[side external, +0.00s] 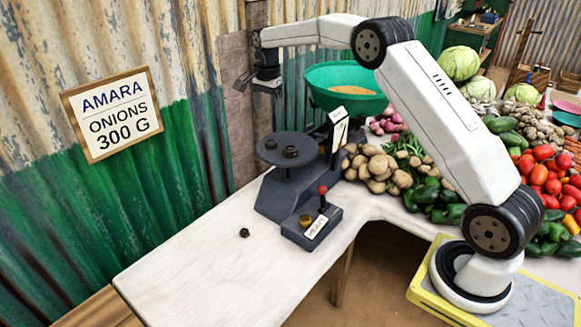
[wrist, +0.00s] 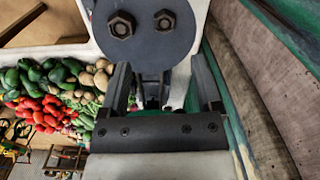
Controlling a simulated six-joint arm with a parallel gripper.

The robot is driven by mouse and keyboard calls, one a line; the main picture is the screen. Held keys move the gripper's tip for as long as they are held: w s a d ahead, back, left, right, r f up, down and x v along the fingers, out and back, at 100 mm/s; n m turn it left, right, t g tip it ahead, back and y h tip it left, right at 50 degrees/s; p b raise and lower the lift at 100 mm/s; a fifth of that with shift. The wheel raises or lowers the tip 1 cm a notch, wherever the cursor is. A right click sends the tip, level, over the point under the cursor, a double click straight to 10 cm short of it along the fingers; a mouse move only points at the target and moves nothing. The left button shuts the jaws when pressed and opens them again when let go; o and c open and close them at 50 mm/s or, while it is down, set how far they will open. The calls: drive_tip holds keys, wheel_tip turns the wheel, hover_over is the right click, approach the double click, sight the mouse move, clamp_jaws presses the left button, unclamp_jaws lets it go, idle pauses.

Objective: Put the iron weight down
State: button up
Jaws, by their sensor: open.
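Two dark iron weights sit on the round grey scale plate (side external: 268,157). The larger iron weight (side external: 291,151) is near the middle and a smaller iron weight (side external: 271,144) is near the rim. In the wrist view the larger weight (wrist: 121,25) and the smaller weight (wrist: 165,20) lie apart on the plate (wrist: 143,55), both with hexagonal tops. Another small dark weight (side external: 244,232) lies on the white table. My gripper (side external: 267,82) is raised above and behind the plate. Its fingers (wrist: 163,88) are spread with no weight between them.
A green bowl (side external: 343,101) of grain sits on the scale's far side. A dark box (side external: 312,228) with a brass weight and a red knob stands before the scale. Vegetables crowd the right; the corrugated wall (side external: 130,190) is close behind. The table's front left (side external: 190,275) is clear.

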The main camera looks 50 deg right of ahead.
drive_tip(key=s+a+f+n, duration=0.2)
drive_tip(key=s+a+n, duration=0.3)
drive_tip(key=s, duration=0.5)
drive_tip(key=s+a+f+n+t, duration=0.1)
drive_tip(key=s+a+f+n, duration=0.2)
drive_tip(key=s, duration=0.7)
drive_tip(key=s+a+f+n+t, duration=0.1)
drive_tip(key=s+a+f+n, duration=0.1)
drive_tip(key=s+a+n, duration=0.5)
drive_tip(key=s+n, duration=0.1)
drive_tip(key=s, duration=0.2)
drive_tip(key=shift+s+f, duration=0.2)
drive_tip(key=shift+o, duration=0.2)
drive_tip(key=shift+w, duration=0.1)
idle(0.9)
drive_tip(key=w+f+n, duration=0.1)
drive_tip(key=w+f, duration=0.2)
drive_tip(key=w, duration=0.5)
drive_tip(key=w+f+n, duration=0.2)
drive_tip(key=w+f, duration=0.2)
drive_tip(key=w, duration=0.4)
drive_tip(key=w+d+f+n+y, duration=0.1)
drive_tip(key=w+d+f, duration=0.1)
drive_tip(key=w+f, duration=0.9)
wheel_tip(320, 180, down, 3)
drive_tip(key=shift+n+t, duration=0.4)
